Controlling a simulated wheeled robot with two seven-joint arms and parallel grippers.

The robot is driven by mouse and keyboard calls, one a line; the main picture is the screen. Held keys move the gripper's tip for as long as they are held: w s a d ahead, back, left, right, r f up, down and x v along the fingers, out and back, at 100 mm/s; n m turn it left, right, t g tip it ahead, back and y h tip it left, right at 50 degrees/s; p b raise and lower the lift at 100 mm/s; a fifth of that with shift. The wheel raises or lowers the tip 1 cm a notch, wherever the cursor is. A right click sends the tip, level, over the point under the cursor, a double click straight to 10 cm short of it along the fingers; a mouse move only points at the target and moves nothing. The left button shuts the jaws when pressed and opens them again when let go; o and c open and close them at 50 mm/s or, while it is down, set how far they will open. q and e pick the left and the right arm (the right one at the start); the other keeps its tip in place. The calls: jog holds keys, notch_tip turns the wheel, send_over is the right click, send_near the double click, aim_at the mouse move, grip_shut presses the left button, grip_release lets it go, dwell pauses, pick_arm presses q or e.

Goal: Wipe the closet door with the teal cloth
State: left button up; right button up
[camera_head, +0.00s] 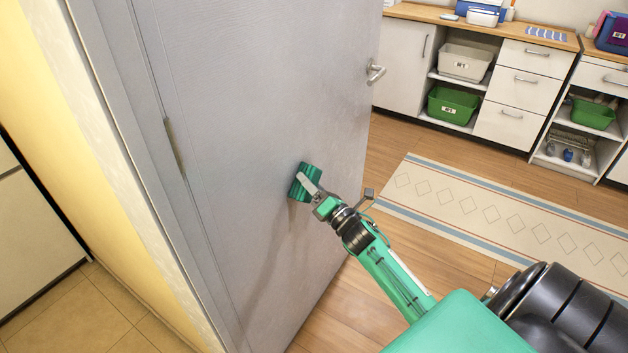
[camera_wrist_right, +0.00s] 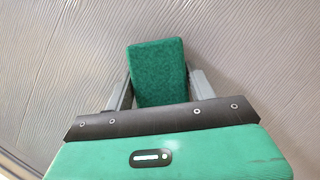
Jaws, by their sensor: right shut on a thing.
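The closet door (camera_head: 250,120) is a grey panel with a lever handle (camera_head: 375,71) on its right side. Faint darker smudges show on its surface. My right gripper (camera_head: 307,184) is shut on the teal cloth (camera_head: 302,180), a small dark green-teal piece held up at the middle of the door. The cloth appears to touch the door, but its contact face is hidden. In the right wrist view the cloth (camera_wrist_right: 158,72) sits between the two grey fingers, with the grey door surface (camera_wrist_right: 240,45) behind it. My left gripper is not in view.
White cabinets (camera_head: 513,107) with a wooden top stand at the back right, with a green bin (camera_head: 452,105) and a white bin (camera_head: 465,62) on shelves. A patterned rug (camera_head: 500,215) lies on the wooden floor. A yellow wall (camera_head: 50,120) borders the door frame at left.

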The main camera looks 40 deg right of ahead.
aim_at(306, 193)
jog(key=shift+s+a+r+p, duration=0.15)
jog(key=shift+s+a, duration=0.2)
jog(key=shift+a, duration=0.5)
jog(key=shift+s+a+f+p, duration=0.15)
jog(key=shift+s+a, duration=0.2)
jog(key=shift+a, duration=0.45)
jog(key=shift+r, duration=0.2)
jog(key=shift+d, duration=0.1)
